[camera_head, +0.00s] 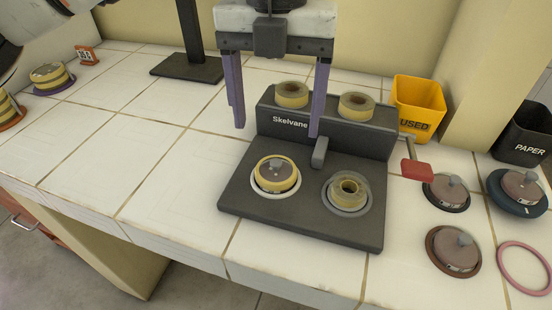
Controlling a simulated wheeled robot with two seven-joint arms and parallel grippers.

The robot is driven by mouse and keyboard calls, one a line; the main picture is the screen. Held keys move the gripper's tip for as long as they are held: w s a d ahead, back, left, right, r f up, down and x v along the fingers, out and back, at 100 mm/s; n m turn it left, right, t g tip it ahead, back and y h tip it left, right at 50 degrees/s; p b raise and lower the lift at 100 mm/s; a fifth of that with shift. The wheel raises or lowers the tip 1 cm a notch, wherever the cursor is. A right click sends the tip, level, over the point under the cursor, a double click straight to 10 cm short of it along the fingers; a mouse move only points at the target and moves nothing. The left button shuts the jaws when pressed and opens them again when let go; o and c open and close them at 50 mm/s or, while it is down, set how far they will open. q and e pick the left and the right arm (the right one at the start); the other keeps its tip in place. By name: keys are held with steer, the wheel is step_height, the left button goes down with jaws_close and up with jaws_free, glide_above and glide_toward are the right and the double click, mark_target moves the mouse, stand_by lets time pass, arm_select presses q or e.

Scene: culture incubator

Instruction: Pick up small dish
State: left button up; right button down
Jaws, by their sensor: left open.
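My left gripper (276,130) is open, its two purple fingers pointing down over the back left of the grey device marked "Skelvane" (240,200). Nothing shows between the fingers. The right finger overlaps the device's raised back in the picture; contact cannot be told. A small yellowish round dish (347,190) sits in the device's front right well. Two small yellowish round pieces (291,94) (356,106) rest on the raised back. My right gripper is out of view.
A red-ended lever (417,170) sticks out at the device's right. Several knobbed lids (453,250) and a pink ring (524,268) lie right. A yellow USED bin (417,105) and black PAPER bin (526,135) stand behind. Yellow dishes (50,77) stand far left; left-middle tiles are clear.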

mark_target(276, 160)
arm_select(q)
steer(key=f, duration=0.5)
steer(key=shift+s, duration=0.3)
step_height(276, 160, down, 4)
steer(key=shift+r, duration=0.1)
steer(key=c, duration=1.2)
